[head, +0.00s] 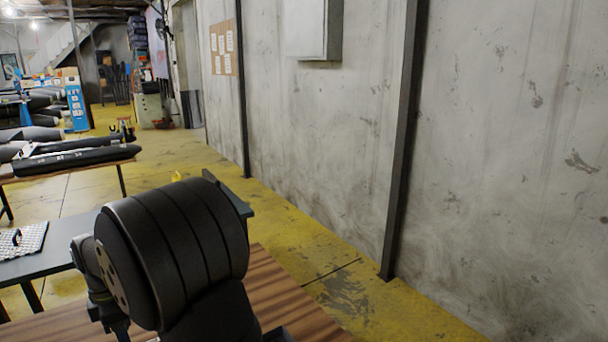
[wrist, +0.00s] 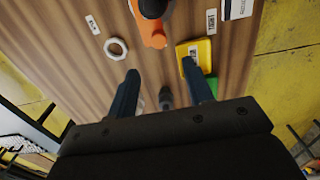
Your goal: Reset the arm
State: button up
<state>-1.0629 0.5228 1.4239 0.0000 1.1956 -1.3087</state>
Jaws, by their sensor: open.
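My gripper (wrist: 160,90) shows in the wrist view. Its two dark fingers are apart, with nothing held between them. It hangs above a brown wooden tabletop (wrist: 75,50). In the head view my dark arm fills the lower left, over the striped wooden table edge (head: 275,290). The gripper's fingers cannot be made out in the head view.
On the tabletop lie a white ring (wrist: 116,48), an orange and black tool (wrist: 153,30), a yellow item (wrist: 196,55), a green item (wrist: 212,84) and small labels. A grey wall (head: 500,150) stands to the right. A grey table (head: 50,255) is at left.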

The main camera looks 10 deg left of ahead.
notch_tip(320, 180, up, 7)
notch_tip(320, 180, down, 18)
jog(key=shift+r, duration=0.1)
jog(key=shift+w+a+r+m, duration=0.1)
jog(key=shift+w+a+m, duration=0.45)
jog(key=shift+m, duration=0.15)
jog(key=o, duration=1.2)
jog(key=shift+c, duration=0.2)
jog(key=w+d+r+n, duration=0.1)
jog(key=w+d+r, duration=0.15)
jog(key=r, duration=0.65)
jog(key=w+d+r, duration=0.1)
jog(key=d+r, duration=0.3)
jog(key=r, duration=0.5)
jog(key=f, duration=1)
jog(key=shift+s+f, duration=0.1)
jog(key=shift+s, duration=0.15)
